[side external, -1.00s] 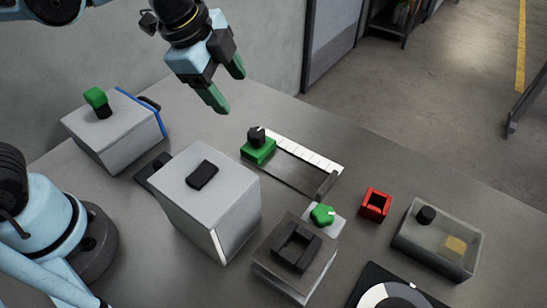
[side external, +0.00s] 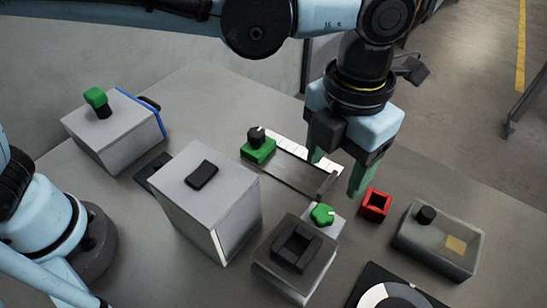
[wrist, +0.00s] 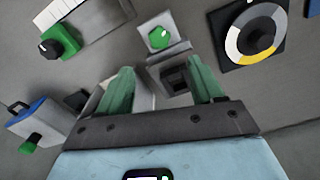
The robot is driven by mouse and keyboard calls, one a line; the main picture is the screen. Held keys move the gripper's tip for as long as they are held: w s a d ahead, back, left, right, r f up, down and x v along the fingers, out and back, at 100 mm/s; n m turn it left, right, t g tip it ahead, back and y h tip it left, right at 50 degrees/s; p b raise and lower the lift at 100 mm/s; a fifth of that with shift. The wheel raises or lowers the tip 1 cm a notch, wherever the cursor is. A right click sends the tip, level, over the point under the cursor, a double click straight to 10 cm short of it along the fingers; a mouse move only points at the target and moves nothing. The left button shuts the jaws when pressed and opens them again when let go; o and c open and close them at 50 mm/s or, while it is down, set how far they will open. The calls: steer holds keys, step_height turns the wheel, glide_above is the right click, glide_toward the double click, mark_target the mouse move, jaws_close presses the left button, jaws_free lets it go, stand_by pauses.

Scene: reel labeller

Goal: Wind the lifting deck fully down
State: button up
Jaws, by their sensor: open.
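A grey box with a dark top and a black square holder (side external: 296,248) stands at the front middle; it looks like the lifting deck. A green lobed knob (side external: 322,214) with a white mark sits on a small pale block at its back right. My gripper (side external: 335,175) is open and empty, pointing down, above and behind the knob, apart from it. In the wrist view the knob (wrist: 160,37) shows beyond the fingertips, with the black holder (wrist: 177,80) between the two green fingers. The deck's height is hard to tell.
A large grey box (side external: 205,215) stands left of the deck. Behind are a green slider with black knob (side external: 258,146) and a white scale. A red square holder (side external: 375,204) and a clear-topped box (side external: 437,240) stand right. A dial disc (side external: 392,298) lies in front.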

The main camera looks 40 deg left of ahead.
mark_target(323, 212)
step_height(323, 212, down, 11)
steer(key=shift+f, duration=0.2)
stand_by(0.3)
steer(key=shift+c, duration=0.4)
steer(key=c, duration=1)
